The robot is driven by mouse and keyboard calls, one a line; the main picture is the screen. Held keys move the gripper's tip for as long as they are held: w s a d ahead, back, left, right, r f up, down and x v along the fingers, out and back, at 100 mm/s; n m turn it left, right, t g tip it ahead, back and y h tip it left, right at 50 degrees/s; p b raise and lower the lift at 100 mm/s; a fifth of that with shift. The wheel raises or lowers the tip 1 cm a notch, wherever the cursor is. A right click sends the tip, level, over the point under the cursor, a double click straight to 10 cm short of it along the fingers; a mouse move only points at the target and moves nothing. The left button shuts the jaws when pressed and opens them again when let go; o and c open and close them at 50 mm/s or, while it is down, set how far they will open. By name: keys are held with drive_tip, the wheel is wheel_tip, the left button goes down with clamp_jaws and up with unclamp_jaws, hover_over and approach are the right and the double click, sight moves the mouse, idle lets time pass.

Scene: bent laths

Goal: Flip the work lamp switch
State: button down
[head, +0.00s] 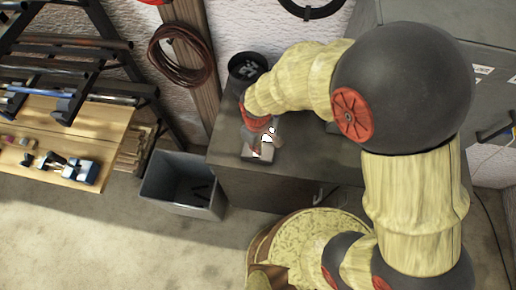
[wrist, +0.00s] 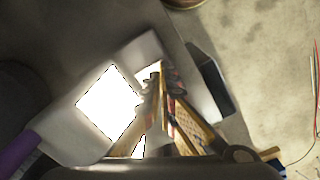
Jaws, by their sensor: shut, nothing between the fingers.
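The work lamp (head: 258,152) is a small pale grey box on the dark cabinet top, with bright white patches showing in the head view. In the wrist view the lamp (wrist: 84,138) is large and close, with a glaring white square face. My gripper (head: 268,134) is shut and empty, right over the lamp. In the wrist view the closed fingertips (wrist: 157,76) lie across the lamp, just right of the white face. I cannot tell whether they touch it. I cannot make out the switch; the fingers may hide it.
A black cup (head: 246,66) stands behind the lamp on the cabinet top (head: 225,143). A grey open bin (head: 180,180) is on the floor to the left. A wooden workbench (head: 60,165) with tools stands farther left. The cabinet's front edge is close to the lamp.

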drive_tip(key=shift+f+b, duration=0.75)
drive_tip(key=shift+f, duration=0.3)
idle(0.7)
drive_tip(key=shift+r+p, duration=2.45)
drive_tip(key=shift+r, duration=1.1)
